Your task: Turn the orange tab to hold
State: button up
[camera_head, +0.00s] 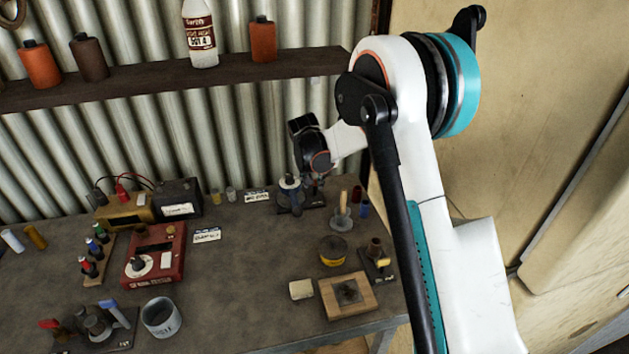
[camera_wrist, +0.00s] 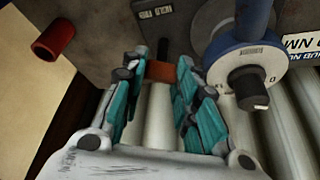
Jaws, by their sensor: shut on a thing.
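The orange tab (camera_wrist: 159,71) shows in the wrist view between the two teal fingers of my gripper (camera_wrist: 160,76). The fingers are shut on it from both sides, and its ends are partly hidden by the fingertips. A dark post stands just behind the tab, beside a small white-lettered label (camera_wrist: 156,13). In the head view my gripper (camera_head: 316,182) is at the back of the bench, at a dark fixture (camera_head: 289,205). The tab cannot be made out there.
A blue-collared round part with a dial (camera_wrist: 250,85) stands close right of my fingers. A red cylinder (camera_wrist: 54,38) is at left. A wooden-handled tool (camera_head: 342,215), yellow tin (camera_head: 332,252) and red instrument box (camera_head: 155,256) stand on the bench. A shelf (camera_head: 150,88) runs above.

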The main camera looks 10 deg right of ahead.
jog(key=m+h, duration=0.1)
jog(key=m, duration=0.2)
jog(key=m+g, duration=0.1)
jog(key=m, duration=0.2)
jog(key=shift+w+a+g+h, duration=0.2)
jog(key=shift+g+h, duration=0.1)
jog(key=shift+h, duration=0.1)
jog(key=m+g, duration=0.1)
jog(key=m, duration=0.2)
jog(key=m+g, duration=0.1)
jog(key=m, duration=0.2)
jog(key=shift+w, duration=0.1)
jog(key=o, duration=1.1)
jog(key=shift+c, duration=0.2)
jog(key=v, duration=0.7)
jog(key=shift+a+r, duration=0.15)
jog(key=shift+a, duration=0.1)
